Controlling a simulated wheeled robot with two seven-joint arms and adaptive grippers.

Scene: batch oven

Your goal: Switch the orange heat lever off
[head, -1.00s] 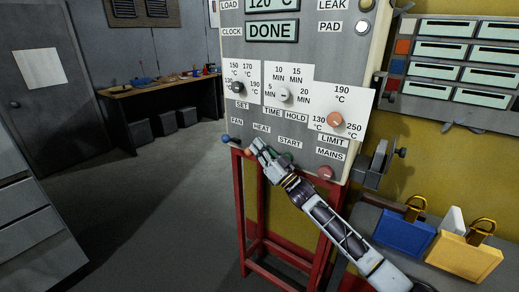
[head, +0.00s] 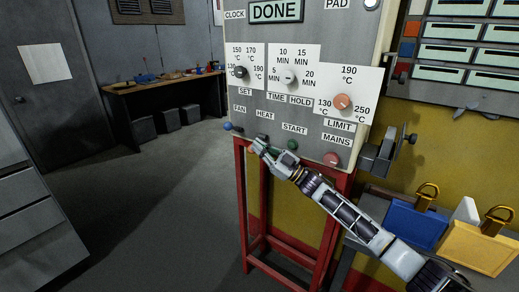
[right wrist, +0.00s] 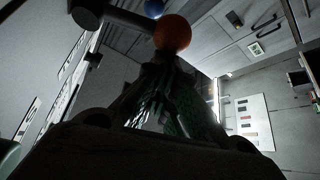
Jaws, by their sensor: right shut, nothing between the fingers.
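The orange heat lever shows as an orange ball knob (right wrist: 172,33) on a dark stem in the right wrist view, just beyond my fingertips. In the head view it is under the HEAT label at the control box's (head: 300,25) lower edge, mostly hidden by my right gripper (head: 257,145). My right gripper is shut and empty, its tips right at the knob. I cannot tell whether they touch. In the right wrist view my fingers (right wrist: 168,75) point up at the ball. My left gripper is not in view.
The blue fan lever (head: 228,126) is just left of the heat lever. A green start button (head: 292,145) and a red mains knob (head: 332,159) are to the right. A red stand (head: 246,210) is below the box. Blue (head: 413,224) and yellow (head: 478,247) padlock-like tags are at right.

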